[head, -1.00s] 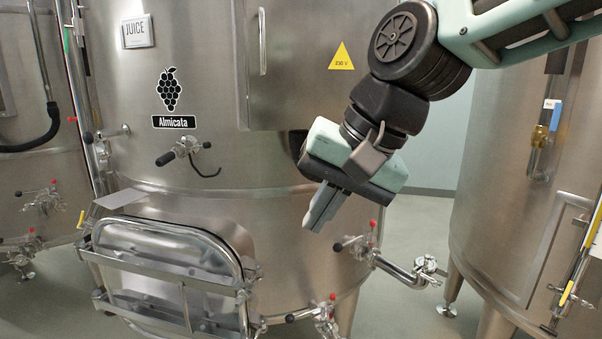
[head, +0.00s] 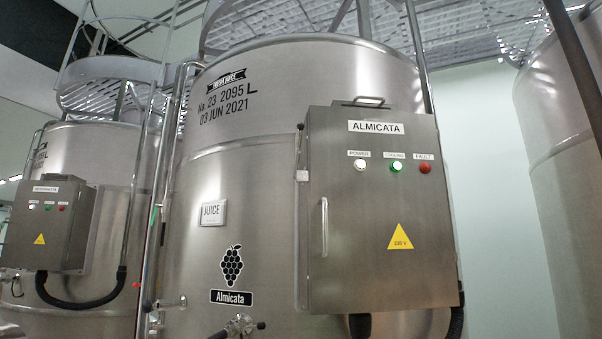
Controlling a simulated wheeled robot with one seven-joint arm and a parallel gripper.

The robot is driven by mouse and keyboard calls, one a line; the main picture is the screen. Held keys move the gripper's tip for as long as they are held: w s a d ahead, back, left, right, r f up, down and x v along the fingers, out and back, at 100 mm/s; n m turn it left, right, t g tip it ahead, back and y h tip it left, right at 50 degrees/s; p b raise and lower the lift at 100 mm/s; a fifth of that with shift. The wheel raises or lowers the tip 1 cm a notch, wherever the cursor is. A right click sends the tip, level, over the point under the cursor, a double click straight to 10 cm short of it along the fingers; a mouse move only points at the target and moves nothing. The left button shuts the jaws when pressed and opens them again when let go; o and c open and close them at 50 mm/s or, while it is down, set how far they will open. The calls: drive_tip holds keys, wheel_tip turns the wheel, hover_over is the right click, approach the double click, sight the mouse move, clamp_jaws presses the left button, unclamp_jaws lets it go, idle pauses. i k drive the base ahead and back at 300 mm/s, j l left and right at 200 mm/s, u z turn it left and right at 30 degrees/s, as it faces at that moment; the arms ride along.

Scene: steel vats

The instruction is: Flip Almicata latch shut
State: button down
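The steel control box labelled ALMICATA (head: 372,270) is mounted on the front of the big vat (head: 240,170) that bears the Almicata grape sign (head: 232,297). Its door looks closed, with a vertical handle (head: 324,227) near the left side. A small metal fitting (head: 302,175) sits on the box's upper left edge. It may be the latch, but it is too small to tell whether it is open or shut. My gripper is not in the current head view.
Three small lights, white, green and red, show on the box. A dark cable leaves its underside. A second vat with a similar box (head: 48,225) stands at left, another vat (head: 563,190) at right. A valve (head: 238,326) sticks out below the sign.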

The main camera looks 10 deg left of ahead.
sight(300, 126)
drive_tip(key=i+j, duration=0.1)
drive_tip(key=j, duration=0.65)
drive_tip(key=i+j, duration=0.1)
drive_tip(key=j, duration=1.35)
drive_tip(key=i+j, duration=0.15)
drive_tip(key=j, duration=0.6)
drive_tip(key=i+j, duration=0.1)
drive_tip(key=j, duration=0.6)
